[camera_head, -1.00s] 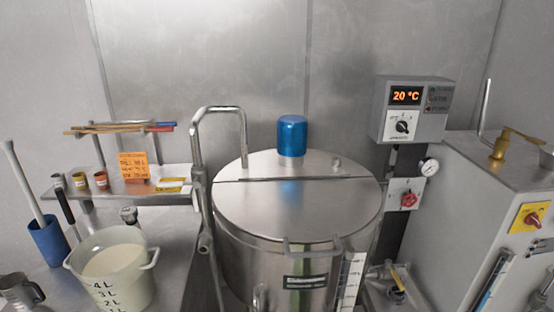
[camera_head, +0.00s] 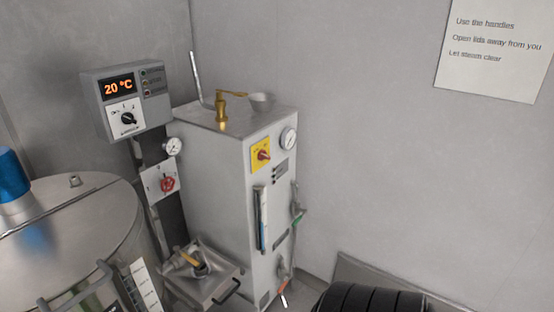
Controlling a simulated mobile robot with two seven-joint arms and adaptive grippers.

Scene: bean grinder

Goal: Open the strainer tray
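A small metal tray-like box (camera_head: 212,288) with a dark bar handle (camera_head: 228,291) sits low between the kettle and the grey cabinet; it may be the strainer tray, but I cannot be sure. A piece with a yellow-brown handle (camera_head: 188,259) and a dark round end lies on top of it. Whether the tray is open or shut is not clear from here. Neither of my grippers shows in the head view.
A large steel kettle (camera_head: 80,235) with a blue cap (camera_head: 12,178) stands at left. The grey cabinet (camera_head: 212,195) carries a brass tap (camera_head: 222,108), gauges and a switch. A 20 °C control box (camera_head: 128,100) hangs above. A black ribbed object (camera_head: 370,300) shows at bottom right.

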